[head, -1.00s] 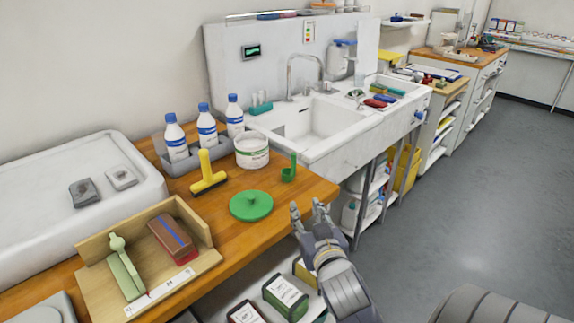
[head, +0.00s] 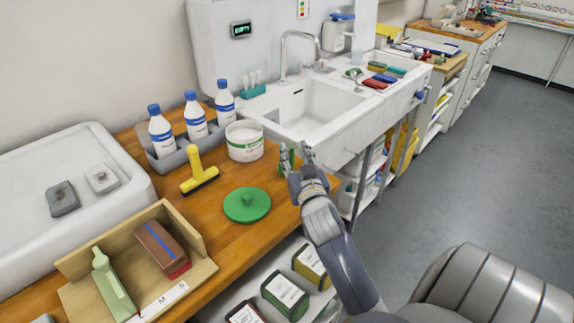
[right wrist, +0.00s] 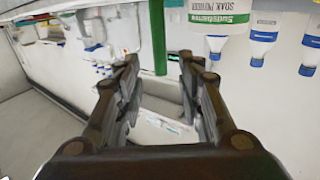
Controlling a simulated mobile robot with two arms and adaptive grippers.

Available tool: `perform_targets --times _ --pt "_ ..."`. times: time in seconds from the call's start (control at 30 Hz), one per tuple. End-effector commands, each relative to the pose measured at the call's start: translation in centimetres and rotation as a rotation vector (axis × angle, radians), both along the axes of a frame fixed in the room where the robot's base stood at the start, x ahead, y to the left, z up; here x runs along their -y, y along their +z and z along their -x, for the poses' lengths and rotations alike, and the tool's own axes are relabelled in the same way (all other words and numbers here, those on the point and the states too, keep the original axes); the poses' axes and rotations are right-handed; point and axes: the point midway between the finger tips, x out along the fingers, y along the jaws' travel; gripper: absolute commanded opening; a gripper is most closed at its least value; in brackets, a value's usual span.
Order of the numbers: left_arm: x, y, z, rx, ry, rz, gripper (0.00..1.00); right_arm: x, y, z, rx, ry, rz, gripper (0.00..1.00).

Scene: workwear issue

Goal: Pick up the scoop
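The green scoop (head: 284,156) stands on the wooden counter beside the white tub, near the sink. In the head view my right gripper partly covers it. My right gripper (head: 298,158) is at the scoop, coming from the counter's front side. In the right wrist view, where the scene appears upside down, the right gripper's (right wrist: 159,64) fingers are apart. The scoop's green handle (right wrist: 158,38) shows upright in the gap between the fingertips. I cannot tell whether either finger touches it. My left gripper is not in view.
The white tub (head: 244,141), a green lid (head: 247,205) and a yellow squeegee-like tool (head: 198,172) are close by on the counter. Several bottles stand in a grey caddy (head: 180,155) behind. The sink (head: 312,116) adjoins on the right. A wooden tray (head: 205,270) lies in front.

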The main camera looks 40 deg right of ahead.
Motion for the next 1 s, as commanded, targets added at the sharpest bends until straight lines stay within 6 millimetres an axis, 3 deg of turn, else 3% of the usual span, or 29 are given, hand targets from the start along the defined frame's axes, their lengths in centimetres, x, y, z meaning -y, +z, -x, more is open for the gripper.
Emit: perform_targets --times 0.1,0.2,0.5,0.67,1.0 --pt "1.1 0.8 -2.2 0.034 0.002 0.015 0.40 0.7 0.2 -1.6 0.000 0.001 0.000 0.35" --pt "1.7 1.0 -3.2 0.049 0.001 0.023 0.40 1.2 0.1 -2.4 -0.001 0.000 0.000 0.35" --pt "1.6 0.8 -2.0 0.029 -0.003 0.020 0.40 1.4 0.0 -2.8 -0.001 0.000 0.000 0.35" --pt "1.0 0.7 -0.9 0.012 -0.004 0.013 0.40 1.4 0.0 -2.8 -0.001 0.000 0.000 0.01" --pt "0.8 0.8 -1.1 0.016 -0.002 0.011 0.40 1.4 0.0 -2.7 -0.001 0.000 0.000 0.00"
